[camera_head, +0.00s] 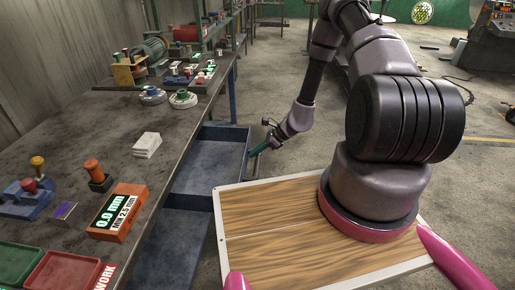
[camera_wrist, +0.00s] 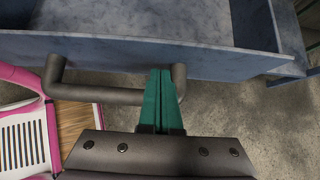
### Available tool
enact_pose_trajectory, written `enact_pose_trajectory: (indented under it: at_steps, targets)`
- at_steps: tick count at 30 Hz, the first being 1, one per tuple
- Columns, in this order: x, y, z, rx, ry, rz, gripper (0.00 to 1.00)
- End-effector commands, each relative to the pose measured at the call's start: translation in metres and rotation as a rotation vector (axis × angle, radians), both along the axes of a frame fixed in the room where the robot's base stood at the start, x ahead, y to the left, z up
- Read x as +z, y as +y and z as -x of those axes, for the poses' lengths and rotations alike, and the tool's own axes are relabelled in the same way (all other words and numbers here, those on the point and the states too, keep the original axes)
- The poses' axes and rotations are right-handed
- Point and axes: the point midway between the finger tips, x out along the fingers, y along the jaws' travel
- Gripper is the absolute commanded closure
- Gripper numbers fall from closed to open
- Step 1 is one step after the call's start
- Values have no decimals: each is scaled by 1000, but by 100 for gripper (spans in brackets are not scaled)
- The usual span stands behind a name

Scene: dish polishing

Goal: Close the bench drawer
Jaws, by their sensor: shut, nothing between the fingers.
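The bench drawer (camera_head: 212,157) is a blue-grey metal tray pulled out from under the workbench in the head view. Its front panel and open inside (camera_wrist: 150,50) fill the top of the wrist view. A dark grey bar handle (camera_wrist: 105,95) sticks out from the front panel. My gripper (camera_head: 258,150) is at the drawer's front, with its green fingers together and nothing between them. In the wrist view the fingers (camera_wrist: 161,80) overlap the right end of the handle, tips close to the front panel. I cannot tell whether they touch it.
The workbench (camera_head: 120,140) on the left carries red and green trays, an orange gauge box (camera_head: 117,212), white blocks and small tools. Another blue-grey metal surface (camera_head: 165,240) lies below the drawer. The concrete floor beyond my gripper is mostly clear.

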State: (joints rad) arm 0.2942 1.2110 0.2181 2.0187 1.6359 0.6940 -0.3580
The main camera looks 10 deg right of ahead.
Motion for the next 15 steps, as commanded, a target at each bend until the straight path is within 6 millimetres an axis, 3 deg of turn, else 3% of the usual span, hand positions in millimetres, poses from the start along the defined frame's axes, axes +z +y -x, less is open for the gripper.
enact_pose_trajectory:
  at_steps: [15]
  targets:
    - [-1,9,-2,1,0,0,100]
